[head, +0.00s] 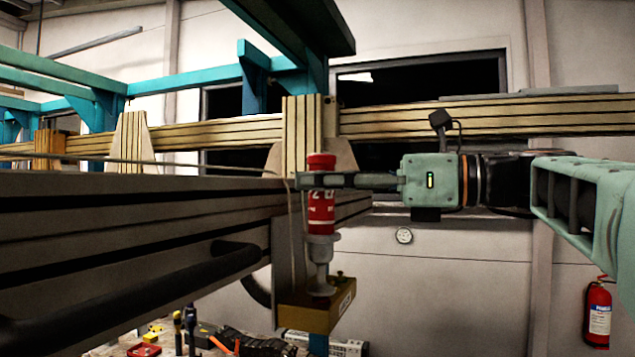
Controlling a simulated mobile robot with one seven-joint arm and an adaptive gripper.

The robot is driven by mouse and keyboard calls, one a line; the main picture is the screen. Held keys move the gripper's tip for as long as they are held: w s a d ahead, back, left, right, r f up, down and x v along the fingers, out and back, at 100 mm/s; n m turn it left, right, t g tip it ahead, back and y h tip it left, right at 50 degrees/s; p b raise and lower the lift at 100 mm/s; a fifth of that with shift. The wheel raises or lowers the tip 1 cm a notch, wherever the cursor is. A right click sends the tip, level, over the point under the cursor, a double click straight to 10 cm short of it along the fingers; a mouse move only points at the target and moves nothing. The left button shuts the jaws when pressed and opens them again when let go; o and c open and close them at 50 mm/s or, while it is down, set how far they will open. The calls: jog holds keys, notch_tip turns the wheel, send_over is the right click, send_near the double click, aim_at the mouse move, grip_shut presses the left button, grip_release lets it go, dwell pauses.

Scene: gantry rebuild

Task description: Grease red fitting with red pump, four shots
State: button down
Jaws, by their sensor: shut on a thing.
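The red pump (321,212) stands upright, with a red cap, a red body with white markings and a pale grey lower part. My gripper (318,181) reaches in from the right and is shut around the pump just below its cap. The pump's lower end meets the top of a brass-coloured block (318,312) at the end of the grey beam.
The grey grooved beam (120,230) with a black handle (150,295) fills the left. A wooden-looking rail (480,118) runs behind. A bench below holds tools and a small red item (144,350). A fire extinguisher (598,312) hangs at right.

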jog(key=shift+r, duration=3.05)
